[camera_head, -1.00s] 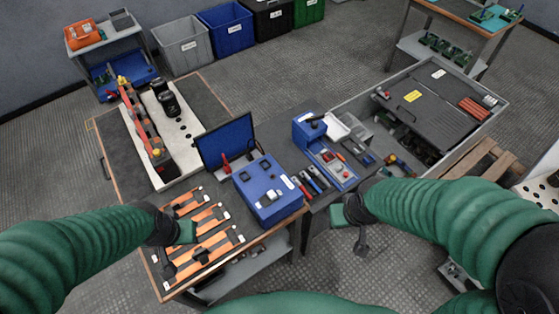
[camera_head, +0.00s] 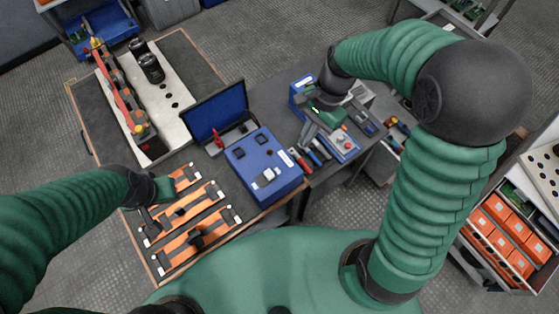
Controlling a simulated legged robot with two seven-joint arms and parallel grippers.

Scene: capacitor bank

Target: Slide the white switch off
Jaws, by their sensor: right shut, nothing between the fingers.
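A blue case (camera_head: 280,188) with its lid open stands on the workbench in the middle. A white switch-like part (camera_head: 267,176) sits on its top panel, along with small black parts and a red knob. My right gripper (camera_head: 311,124) is shut and empty, over the blue device to the right of the case and apart from the white part. My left gripper (camera_head: 163,190) is at the left, beside the orange strips and apart from the case; its fingers are too unclear to tell open from shut.
Orange strips with black clamps (camera_head: 190,215) lie on the bench front left. A blue device (camera_head: 345,146) and hand tools (camera_head: 312,157) lie right of the case, partly hidden by my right arm. A white plate with black cylinders (camera_head: 155,100) is at the back left.

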